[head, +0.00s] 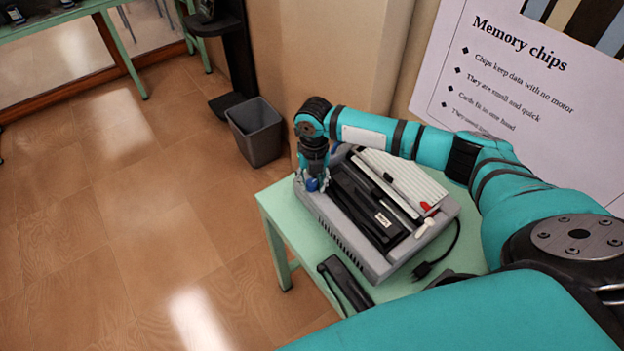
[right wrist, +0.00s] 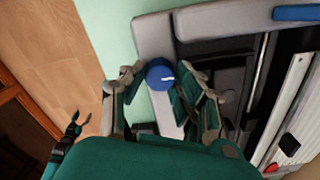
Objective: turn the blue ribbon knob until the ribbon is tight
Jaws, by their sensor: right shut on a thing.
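The blue ribbon knob (right wrist: 160,74) with a white pointer mark sits at the corner of an open grey machine (head: 365,262). In the head view the knob (head: 312,185) is mostly covered by my right gripper (head: 318,182). In the right wrist view my right gripper (right wrist: 163,84) has its fingers on both sides of the knob and is shut on it. A long black part with a small white label (head: 375,200) lies inside the machine. I cannot make out the ribbon or how tight it is.
The machine stands on a green table (head: 270,205). A black object (head: 346,283) lies by its front, and a black cord with a plug (head: 422,269) lies at its right. A grey bin (head: 256,132) stands on the floor behind. A wall and poster are close behind my right arm.

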